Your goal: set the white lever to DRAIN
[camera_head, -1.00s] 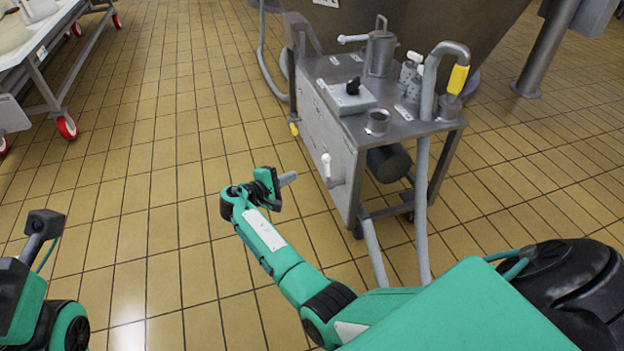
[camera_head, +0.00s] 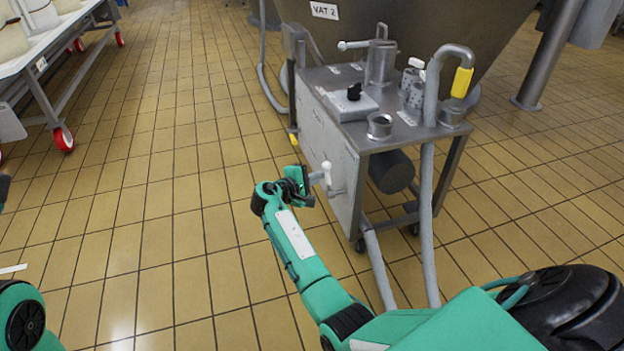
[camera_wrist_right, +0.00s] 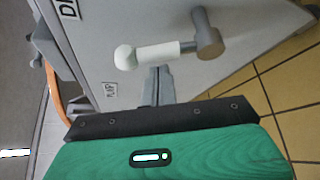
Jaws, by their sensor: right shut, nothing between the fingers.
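The white lever (camera_head: 327,172) is on the side panel of the grey cart, its ball end up in the head view. In the right wrist view the white lever (camera_wrist_right: 150,53) points left from its grey pivot (camera_wrist_right: 207,35). A partly cut-off label starting with D (camera_wrist_right: 67,8) is at the top; a smaller label (camera_wrist_right: 109,90), hard to read, is below the ball end. My right gripper (camera_head: 314,178) is shut and empty beside the lever; its fingers (camera_wrist_right: 160,84) appear just below the white handle, contact unclear. My left gripper is out of view.
A vat (camera_head: 420,30) stands behind. A wheeled rack (camera_head: 75,60) is at upper left.

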